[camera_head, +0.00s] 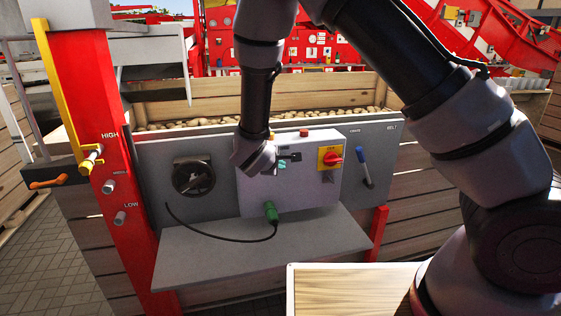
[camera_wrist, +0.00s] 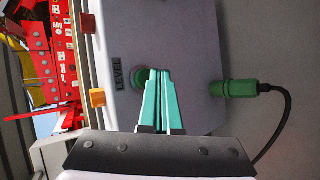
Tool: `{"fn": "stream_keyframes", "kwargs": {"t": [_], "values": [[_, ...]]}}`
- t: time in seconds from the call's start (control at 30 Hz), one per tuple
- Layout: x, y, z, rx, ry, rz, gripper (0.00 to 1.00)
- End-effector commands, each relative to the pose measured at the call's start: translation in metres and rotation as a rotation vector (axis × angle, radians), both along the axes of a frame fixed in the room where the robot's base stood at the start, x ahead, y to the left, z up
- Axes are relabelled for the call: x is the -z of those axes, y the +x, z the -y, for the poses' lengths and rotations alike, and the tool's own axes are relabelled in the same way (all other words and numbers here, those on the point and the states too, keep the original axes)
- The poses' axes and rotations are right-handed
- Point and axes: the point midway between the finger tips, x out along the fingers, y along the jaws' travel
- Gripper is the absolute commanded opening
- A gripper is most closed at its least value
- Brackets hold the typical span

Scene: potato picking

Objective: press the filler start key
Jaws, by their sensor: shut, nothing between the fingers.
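A pale control box (camera_head: 302,190) is mounted on the grey panel, and its face fills much of the wrist view (camera_wrist: 190,40). A round green key (camera_wrist: 138,76) sits on that face beside a LEVEL label (camera_wrist: 119,75). No filler start marking is readable. My gripper (camera_head: 282,165) is at the box front, its teal fingers shut together and empty. In the wrist view the fingertips (camera_wrist: 159,71) are just right of the green key, partly overlapping its edge. I cannot tell whether they touch the box. My wrist hides the box's left part in the head view.
A red switch on a yellow plate (camera_head: 331,157), a blue lever (camera_head: 363,166) and a black rotary dial (camera_head: 193,177) are nearby. A green plug (camera_head: 270,211) with a cable hangs below the box. A grey shelf (camera_head: 250,250) juts out beneath.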

Motion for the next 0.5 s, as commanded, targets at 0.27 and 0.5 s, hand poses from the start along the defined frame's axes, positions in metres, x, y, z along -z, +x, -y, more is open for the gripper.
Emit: {"fn": "stream_keyframes", "kwargs": {"t": [0.27, 0.5], "values": [[-0.0001, 0.0031, -0.0005, 0.001, 0.0, 0.0, 0.0], [-0.0003, 0.0083, -0.0025, 0.0, 0.0, 0.0, 0.0]]}}
